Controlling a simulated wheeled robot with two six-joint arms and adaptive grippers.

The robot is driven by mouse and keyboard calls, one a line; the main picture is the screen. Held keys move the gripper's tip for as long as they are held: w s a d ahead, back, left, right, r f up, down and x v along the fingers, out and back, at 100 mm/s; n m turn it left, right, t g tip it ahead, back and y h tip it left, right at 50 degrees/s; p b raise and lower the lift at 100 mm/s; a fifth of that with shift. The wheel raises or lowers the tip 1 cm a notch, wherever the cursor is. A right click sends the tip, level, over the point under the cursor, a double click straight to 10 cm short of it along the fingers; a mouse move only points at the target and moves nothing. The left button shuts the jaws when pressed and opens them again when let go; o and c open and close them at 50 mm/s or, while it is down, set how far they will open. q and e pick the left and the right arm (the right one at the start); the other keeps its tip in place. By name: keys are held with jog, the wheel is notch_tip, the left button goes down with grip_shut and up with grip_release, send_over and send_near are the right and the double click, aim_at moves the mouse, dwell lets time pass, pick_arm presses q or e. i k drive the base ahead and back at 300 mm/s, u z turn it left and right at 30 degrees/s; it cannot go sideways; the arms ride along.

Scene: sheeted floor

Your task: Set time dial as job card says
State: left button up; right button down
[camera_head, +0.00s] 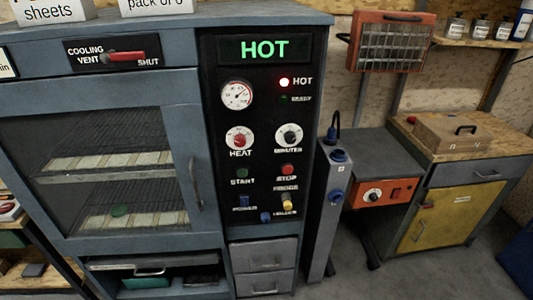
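The oven's control panel (264,80) faces me, with a green lit display reading HOT. The dial labelled MINUTES (289,137) is a dark knob on a white round scale, at the panel's middle right. Its setting is too small to read. A red HEAT dial (239,140) sits to its left. Neither of my grippers is in view.
Below the dials are START (242,173) and STOP (288,170) buttons. A red HOT lamp (284,82) is lit above. The oven's glass door (110,170) is shut. An orange-fronted bench unit (380,194) stands right, beyond a grey post (327,210). Open floor shows at lower right.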

aim_at(290, 138)
jog(key=z, duration=0.5)
jog(key=k, duration=0.65)
jog(key=z, duration=0.95)
jog(key=i, duration=0.95)
jog(key=u, duration=0.4)
